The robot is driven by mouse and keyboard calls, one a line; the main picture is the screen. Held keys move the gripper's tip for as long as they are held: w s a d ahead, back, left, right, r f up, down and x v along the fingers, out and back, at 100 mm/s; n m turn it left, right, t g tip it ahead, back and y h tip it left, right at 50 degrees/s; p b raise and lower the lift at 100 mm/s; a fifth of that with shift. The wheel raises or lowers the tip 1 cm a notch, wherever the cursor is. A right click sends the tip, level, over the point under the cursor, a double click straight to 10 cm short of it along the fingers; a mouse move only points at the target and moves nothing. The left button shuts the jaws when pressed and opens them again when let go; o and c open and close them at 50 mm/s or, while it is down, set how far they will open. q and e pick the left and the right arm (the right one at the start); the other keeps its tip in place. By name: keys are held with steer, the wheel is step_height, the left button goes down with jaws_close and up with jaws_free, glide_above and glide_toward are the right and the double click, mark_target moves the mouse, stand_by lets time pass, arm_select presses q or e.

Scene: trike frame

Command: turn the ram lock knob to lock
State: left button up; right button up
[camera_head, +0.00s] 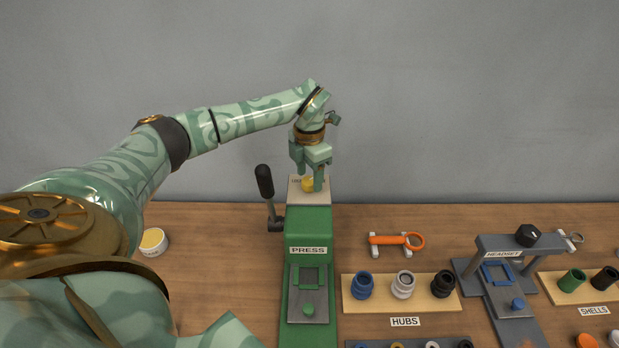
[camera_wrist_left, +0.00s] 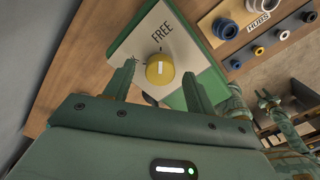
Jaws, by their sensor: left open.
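The ram lock knob (camera_wrist_left: 160,69) is round and yellow with a pale line across its face. It sits on a white plate (camera_wrist_left: 136,41) on top of the green press (camera_head: 309,225). The line lies toward the word FREE printed on the plate. My left gripper (camera_wrist_left: 159,72) is open, with one finger on each side of the knob; I cannot tell whether they touch it. In the head view the knob (camera_head: 307,185) is partly hidden behind a finger of the left gripper (camera_head: 309,177).
A black-handled lever (camera_head: 265,182) stands at the press's left side. An orange-handled tool (camera_head: 388,240) lies on a holder to the right. The hubs board (camera_head: 383,302) and the headset stand (camera_head: 505,243) are farther right. A small white cup (camera_head: 152,243) stands left.

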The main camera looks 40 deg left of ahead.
arm_select(q)
steer(key=shift+f, duration=0.85)
arm_select(e)
steer(key=shift+w+a, duration=0.1)
steer(key=shift+a, duration=0.15)
arm_select(q)
steer(key=c, duration=1)
